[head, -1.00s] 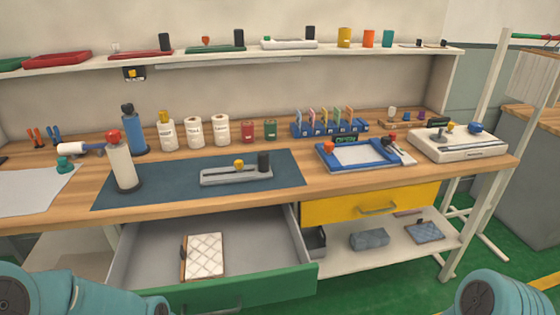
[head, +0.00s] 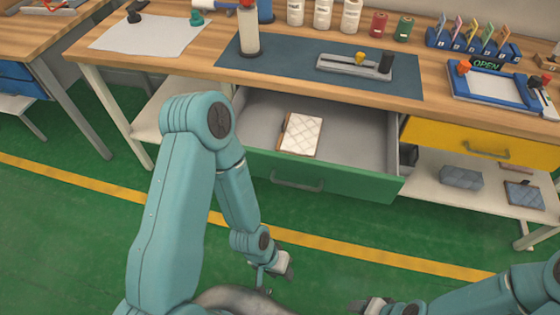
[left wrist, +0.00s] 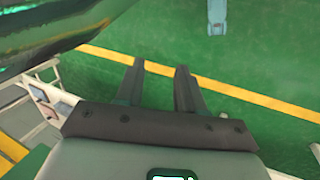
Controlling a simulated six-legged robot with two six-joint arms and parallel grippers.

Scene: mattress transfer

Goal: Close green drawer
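The green drawer (head: 350,182) under the workbench is pulled open, and its green front with a bar handle (head: 297,184) faces me. A white quilted pad with a brown edge (head: 302,135) lies inside it. My left gripper (head: 275,274) is below and in front of the drawer, apart from the handle. In the left wrist view its two dark fingers (left wrist: 160,80) stand apart with nothing between them, so it is open above the green floor. My right gripper (head: 370,305) is at the bottom edge of the head view, partly cut off; its finger gap is unclear.
A yellow drawer (head: 470,138) to the right is shut. A lower shelf (head: 440,180) holds grey folded pieces (head: 461,177). The benchtop (head: 190,62) carries a blue mat (head: 290,72), bottles and trays. Green floor in front of the drawer is clear.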

